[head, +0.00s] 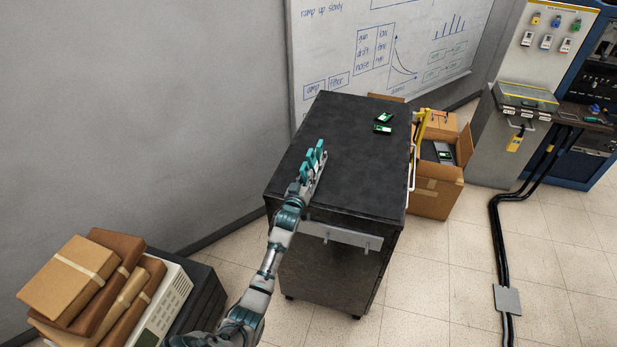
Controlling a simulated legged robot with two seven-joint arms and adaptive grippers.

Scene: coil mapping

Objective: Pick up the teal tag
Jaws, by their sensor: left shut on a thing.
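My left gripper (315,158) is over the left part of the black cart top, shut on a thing. Teal pieces show at its fingers. The held thing looks like the teal tag, but at this size I cannot clearly separate it from the teal finger parts. I cannot tell whether it touches the cart top. No other teal tag shows on the cart. My right gripper is not in view.
The black cart (352,150) is mostly bare. Two small dark items with green faces (383,128) lie near its far right corner. A yellow-white rail (416,150) and an open carton (436,190) stand at its right. Stacked parcels (68,278) sit lower left.

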